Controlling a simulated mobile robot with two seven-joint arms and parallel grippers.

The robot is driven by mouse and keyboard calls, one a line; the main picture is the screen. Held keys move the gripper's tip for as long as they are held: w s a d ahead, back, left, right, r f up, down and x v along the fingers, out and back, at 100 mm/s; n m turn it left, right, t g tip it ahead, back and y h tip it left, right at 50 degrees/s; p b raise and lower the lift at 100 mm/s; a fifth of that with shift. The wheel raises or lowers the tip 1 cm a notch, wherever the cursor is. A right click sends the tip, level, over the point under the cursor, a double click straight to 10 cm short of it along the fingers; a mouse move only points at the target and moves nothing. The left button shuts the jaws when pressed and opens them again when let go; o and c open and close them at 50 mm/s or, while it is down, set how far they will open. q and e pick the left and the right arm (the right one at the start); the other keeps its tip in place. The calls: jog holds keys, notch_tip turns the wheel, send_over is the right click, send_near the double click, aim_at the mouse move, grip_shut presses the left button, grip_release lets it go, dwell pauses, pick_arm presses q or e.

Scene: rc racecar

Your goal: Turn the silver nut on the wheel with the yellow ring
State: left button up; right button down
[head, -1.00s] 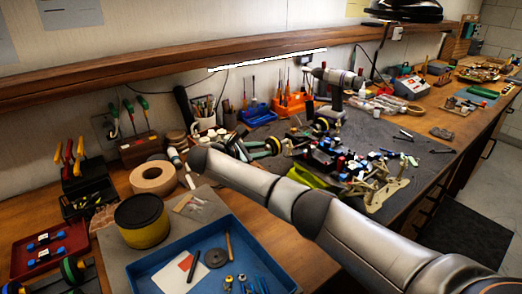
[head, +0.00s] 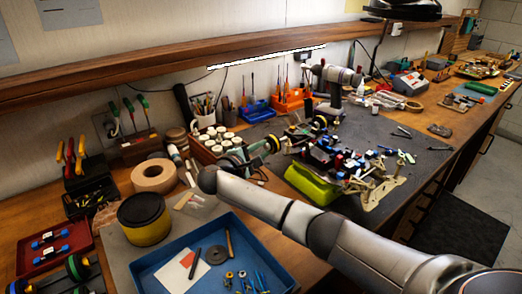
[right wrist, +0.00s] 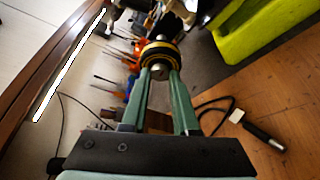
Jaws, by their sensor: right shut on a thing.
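The wheel with the yellow ring (right wrist: 161,50) is in the upper middle of the right wrist view, a dark wheel with a yellow band. The silver nut (right wrist: 159,71) is at its centre, facing my gripper. The two green fingers of my right gripper (right wrist: 159,76) are shut on the nut, one on each side. In the head view my right gripper (head: 270,146) reaches the wheel beside the car (head: 345,160), and the nut is too small to make out there. My left gripper is not in view.
A lime-green block (head: 312,184) stands close to the right of the gripper. A blue tray (head: 215,245) with small parts and a yellow-black tin (head: 144,222) lie in front. A cordless drill (head: 335,85) and tool racks stand behind.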

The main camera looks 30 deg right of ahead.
jog(key=shift+f+m+b, duration=0.15)
jog(key=shift+m+b, duration=0.3)
jog(key=shift+m, duration=0.25)
jog(key=c, duration=0.6)
grip_release()
jog(key=shift+c, duration=0.2)
jog(key=v, duration=0.7)
jog(key=shift+s+a, duration=0.2)
jog(key=shift+a, duration=0.05)
jog(key=shift+s+f, duration=0.1)
jog(key=shift+f, duration=0.05)
